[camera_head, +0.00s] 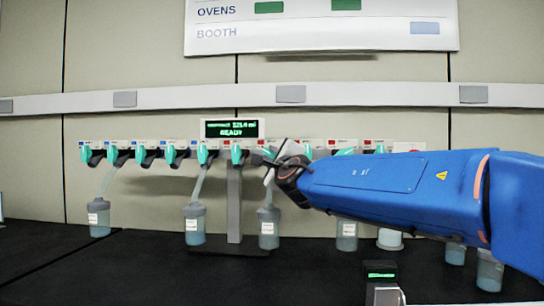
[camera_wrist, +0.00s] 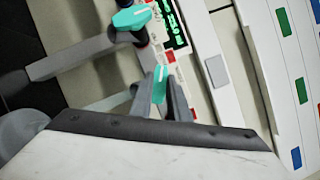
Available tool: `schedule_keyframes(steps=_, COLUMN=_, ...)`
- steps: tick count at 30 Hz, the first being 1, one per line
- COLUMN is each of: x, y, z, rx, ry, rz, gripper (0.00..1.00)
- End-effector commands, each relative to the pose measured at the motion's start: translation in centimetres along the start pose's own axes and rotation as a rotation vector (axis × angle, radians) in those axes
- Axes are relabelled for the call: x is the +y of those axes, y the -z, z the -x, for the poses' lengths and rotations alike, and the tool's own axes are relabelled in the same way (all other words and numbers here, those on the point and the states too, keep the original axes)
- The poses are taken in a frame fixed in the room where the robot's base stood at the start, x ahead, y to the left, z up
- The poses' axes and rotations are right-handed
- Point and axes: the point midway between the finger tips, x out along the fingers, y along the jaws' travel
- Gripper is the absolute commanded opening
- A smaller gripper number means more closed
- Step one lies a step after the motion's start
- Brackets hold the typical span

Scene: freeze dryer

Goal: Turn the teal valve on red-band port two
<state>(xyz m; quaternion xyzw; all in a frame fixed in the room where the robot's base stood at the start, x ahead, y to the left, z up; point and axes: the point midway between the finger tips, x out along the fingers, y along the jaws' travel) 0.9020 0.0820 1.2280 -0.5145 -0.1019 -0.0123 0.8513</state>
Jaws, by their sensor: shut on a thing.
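A row of teal valves runs along the white manifold; one of them, under the display, shows in the head view (camera_head: 236,154). In the head view my gripper (camera_head: 268,163) is at the valve just right of that one and mostly hides it. In the wrist view a teal valve handle (camera_wrist: 160,84) sits between the two grey fingers of my gripper (camera_wrist: 163,90), which are shut on it. A red band mark (camera_wrist: 170,57) is beside this handle. A neighbouring teal valve (camera_wrist: 132,18) shows above it, apart from the fingers.
A lit green display (camera_head: 231,128) stands above the manifold on a grey post (camera_head: 234,205). Several flasks hang below or stand around, one under my gripper (camera_head: 268,228). A small device (camera_head: 382,280) is at the front. The dark bench (camera_head: 150,270) is clear at the left front.

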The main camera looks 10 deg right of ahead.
Motion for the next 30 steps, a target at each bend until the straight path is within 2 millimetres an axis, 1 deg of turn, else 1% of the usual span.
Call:
schedule_keyframes(steps=1, x=0.1, y=0.0, z=0.0, rx=-0.001, ry=-0.001, rz=0.001, gripper=0.18)
schedule_keyframes(steps=2, x=0.1, y=0.0, z=0.0, rx=-0.001, ry=-0.001, rz=0.001, gripper=0.25)
schedule_keyframes(steps=3, x=0.1, y=0.0, z=0.0, rx=-0.001, ry=-0.001, rz=0.001, gripper=0.34)
schedule_keyframes(steps=12, x=0.0, y=0.0, z=0.0, rx=0.0, ry=0.0, rz=0.0, gripper=0.34)
schedule_keyframes(steps=16, x=-0.1, y=0.0, z=0.7, rx=-0.001, ry=0.001, rz=-0.001, gripper=0.34)
schedule_keyframes(steps=20, x=-0.1, y=-0.1, z=2.3, rx=-0.001, ry=0.001, rz=0.0, gripper=0.34)
schedule_keyframes(steps=30, x=-0.1, y=-0.1, z=8.2, rx=-0.002, ry=0.001, rz=-0.002, gripper=0.34)
